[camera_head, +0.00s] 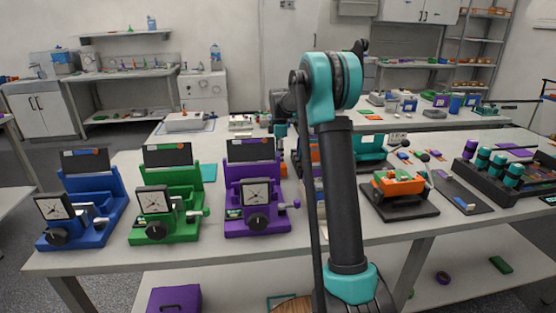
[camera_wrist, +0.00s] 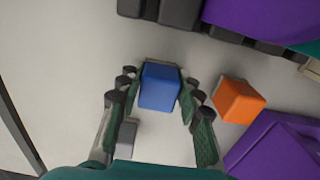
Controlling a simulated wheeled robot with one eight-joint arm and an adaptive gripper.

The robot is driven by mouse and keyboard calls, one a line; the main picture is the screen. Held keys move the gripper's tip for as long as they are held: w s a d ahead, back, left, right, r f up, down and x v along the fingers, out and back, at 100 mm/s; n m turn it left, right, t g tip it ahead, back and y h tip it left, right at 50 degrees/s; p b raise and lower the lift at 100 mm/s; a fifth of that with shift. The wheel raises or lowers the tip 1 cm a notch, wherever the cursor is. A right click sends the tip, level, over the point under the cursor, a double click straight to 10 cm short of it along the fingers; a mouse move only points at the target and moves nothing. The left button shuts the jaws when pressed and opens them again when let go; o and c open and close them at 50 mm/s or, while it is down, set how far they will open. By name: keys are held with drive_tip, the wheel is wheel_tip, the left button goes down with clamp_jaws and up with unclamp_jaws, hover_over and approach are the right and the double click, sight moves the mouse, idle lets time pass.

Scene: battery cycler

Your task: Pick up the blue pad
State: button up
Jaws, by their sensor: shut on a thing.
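The blue pad (camera_wrist: 160,87) is a small blue block in the middle of the wrist view. My gripper (camera_wrist: 158,80) has a green-padded finger on each side of it and is shut on it. The pad is near the fingertips, over a pale surface; I cannot tell whether it still touches that surface. In the head view my own arm covers the middle of the bench, and neither the gripper nor the blue pad can be made out there.
An orange block (camera_wrist: 238,101) lies close right of my gripper, with a purple part (camera_wrist: 275,148) beyond it. A dark base with a purple part (camera_wrist: 262,22) stands ahead. Blue (camera_head: 85,208), green (camera_head: 168,203) and purple (camera_head: 258,196) fixtures stand on the bench (camera_head: 190,252).

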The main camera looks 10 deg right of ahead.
wheel_tip(320, 180, up, 20)
idle(0.6)
drive_tip(key=o, duration=0.5)
drive_tip(key=c, duration=0.4)
drive_tip(key=shift+o, duration=0.2)
